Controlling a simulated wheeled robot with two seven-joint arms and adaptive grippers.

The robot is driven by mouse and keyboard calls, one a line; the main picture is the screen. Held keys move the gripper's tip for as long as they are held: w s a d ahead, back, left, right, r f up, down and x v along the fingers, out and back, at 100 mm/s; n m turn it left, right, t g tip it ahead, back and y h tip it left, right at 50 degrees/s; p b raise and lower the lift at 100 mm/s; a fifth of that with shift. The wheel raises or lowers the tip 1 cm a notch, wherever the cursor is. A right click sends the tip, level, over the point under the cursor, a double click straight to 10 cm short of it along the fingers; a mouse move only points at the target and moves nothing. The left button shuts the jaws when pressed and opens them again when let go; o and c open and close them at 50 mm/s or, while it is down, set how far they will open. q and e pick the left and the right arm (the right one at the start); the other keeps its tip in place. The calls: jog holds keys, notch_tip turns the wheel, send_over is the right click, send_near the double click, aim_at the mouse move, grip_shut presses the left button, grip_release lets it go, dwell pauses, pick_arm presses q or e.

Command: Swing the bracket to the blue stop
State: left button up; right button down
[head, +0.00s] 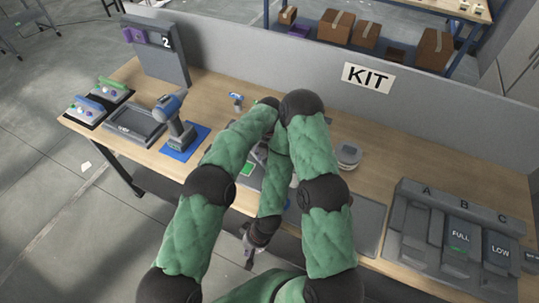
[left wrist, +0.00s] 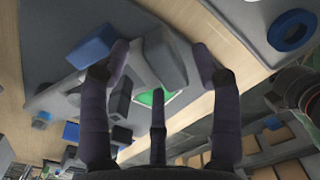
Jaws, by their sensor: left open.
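In the left wrist view a grey block-like part, which looks like the bracket (left wrist: 166,60), lies between the spread fingers of my left gripper (left wrist: 160,62). Whether the fingers touch it I cannot tell. A blue block, likely the blue stop (left wrist: 92,47), is to the left, just beyond the left fingertip. A green patch (left wrist: 155,97) shows beside the bracket; a green patch also shows in the head view (head: 247,169). In the head view my arms hide the bracket, the stop and my left gripper. My right gripper (head: 248,248) hangs low by the table's front edge, its fingers too small to read.
A blue-grey drill (head: 175,122) stands on a blue mat (head: 186,146) at left, near a dark tray (head: 134,124). Grey bins (head: 452,238) marked A, B, C are at right. A grey panel (head: 400,100) with a KIT sign closes the back. A round grey item (head: 348,155) sits right of my arms.

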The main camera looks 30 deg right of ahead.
pick_arm(q)
notch_tip(320, 180, up, 12)
dwell(0.6)
dwell(0.7)
